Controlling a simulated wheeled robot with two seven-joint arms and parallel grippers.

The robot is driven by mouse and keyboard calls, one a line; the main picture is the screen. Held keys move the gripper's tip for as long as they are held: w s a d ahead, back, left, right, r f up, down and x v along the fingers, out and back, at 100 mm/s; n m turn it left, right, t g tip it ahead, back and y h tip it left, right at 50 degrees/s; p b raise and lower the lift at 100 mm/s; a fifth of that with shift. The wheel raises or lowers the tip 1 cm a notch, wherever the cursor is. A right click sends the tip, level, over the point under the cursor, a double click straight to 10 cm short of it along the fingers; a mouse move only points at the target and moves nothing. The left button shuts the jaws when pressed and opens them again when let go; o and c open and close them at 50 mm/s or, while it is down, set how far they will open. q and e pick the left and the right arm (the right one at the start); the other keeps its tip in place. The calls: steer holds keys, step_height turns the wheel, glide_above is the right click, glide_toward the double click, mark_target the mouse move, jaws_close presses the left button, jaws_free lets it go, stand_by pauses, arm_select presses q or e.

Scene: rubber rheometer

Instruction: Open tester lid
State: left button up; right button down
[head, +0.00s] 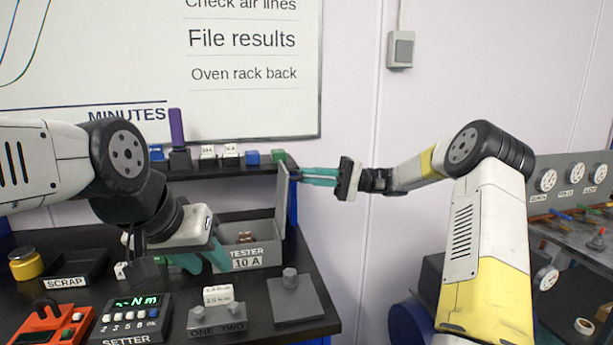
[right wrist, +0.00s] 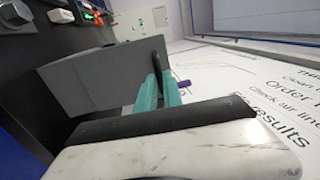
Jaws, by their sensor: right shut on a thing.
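The grey tester (head: 248,258), labelled "TESTER 10 A", stands on the black bench with its top uncovered and a copper-coloured part inside. Its grey lid (head: 282,205) stands upright at the right side.
A dark shelf (head: 225,169) with small blocks and a purple post runs behind the tester. In front are a setter (head: 135,318), a two-post block (head: 217,318) and a grey plate with a knob (head: 297,301). A scrap tray (head: 75,270) is left.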

steer(key=shift+f, duration=0.4)
steer(key=c, duration=1.5)
jaws_free()
steer(key=shift+a, duration=0.1)
steer(key=shift+r, duration=0.1)
steer(key=v, duration=0.7)
steer(key=shift+d, duration=0.4)
steer(key=shift+w, duration=0.1)
